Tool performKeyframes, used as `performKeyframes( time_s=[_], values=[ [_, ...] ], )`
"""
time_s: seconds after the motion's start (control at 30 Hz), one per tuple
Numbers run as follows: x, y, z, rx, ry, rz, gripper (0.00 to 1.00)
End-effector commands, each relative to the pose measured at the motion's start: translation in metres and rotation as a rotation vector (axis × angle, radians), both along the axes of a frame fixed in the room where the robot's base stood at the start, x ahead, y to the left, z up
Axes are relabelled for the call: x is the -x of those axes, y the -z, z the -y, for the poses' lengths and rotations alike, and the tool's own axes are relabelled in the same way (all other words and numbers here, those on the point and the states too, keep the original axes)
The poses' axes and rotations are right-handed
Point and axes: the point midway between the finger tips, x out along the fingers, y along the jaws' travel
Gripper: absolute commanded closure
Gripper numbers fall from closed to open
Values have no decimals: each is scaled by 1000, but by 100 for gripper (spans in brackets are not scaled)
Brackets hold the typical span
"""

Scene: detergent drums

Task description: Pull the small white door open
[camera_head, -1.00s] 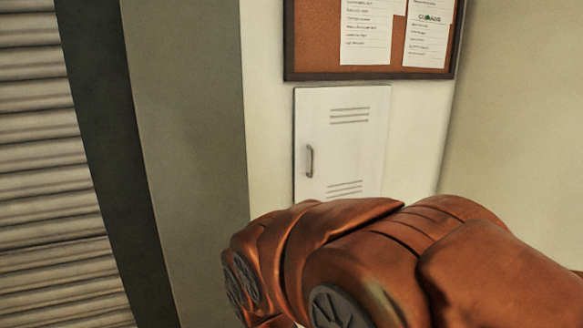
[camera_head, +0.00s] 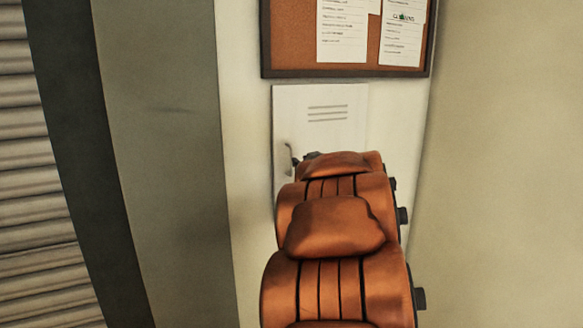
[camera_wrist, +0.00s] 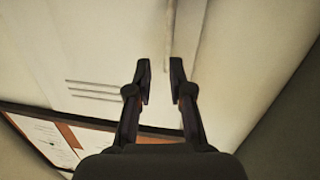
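The small white door (camera_head: 345,100) is set in the wall below a notice board and looks shut. Its upright handle (camera_head: 288,158) is on the door's left side in the head view. My gripper shows there only as a small dark bit (camera_head: 311,156) just right of the handle; my orange arm hides the rest and the door's lower part. In the wrist view my gripper (camera_wrist: 160,68) is open, with an empty gap between its fingers. The door (camera_wrist: 110,50) also shows there with its vent slots, and a narrow upright shape, possibly the handle (camera_wrist: 169,35), lies beyond the fingertips. I cannot tell the distance.
The cork notice board (camera_head: 290,35) with white papers hangs just above the door; it shows at lower left in the wrist view (camera_wrist: 75,138). A grey pillar (camera_head: 165,150) and a ribbed shutter (camera_head: 25,170) stand to the left. Bare wall (camera_head: 510,150) is at right.

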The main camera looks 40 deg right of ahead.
Motion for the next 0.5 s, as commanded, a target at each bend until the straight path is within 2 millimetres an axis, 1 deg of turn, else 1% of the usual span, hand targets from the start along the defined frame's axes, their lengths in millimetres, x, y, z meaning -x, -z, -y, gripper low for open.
performKeyframes(
  time_s=[0.03,0.1,0.3,0.5],
  values=[
    [2,5,10,-1,-36,20,80],
    [3,7,13,-7,-100,46,80],
    [9,14,13,-43,-255,92,80],
    [13,19,10,-67,-320,103,80]
  ],
)
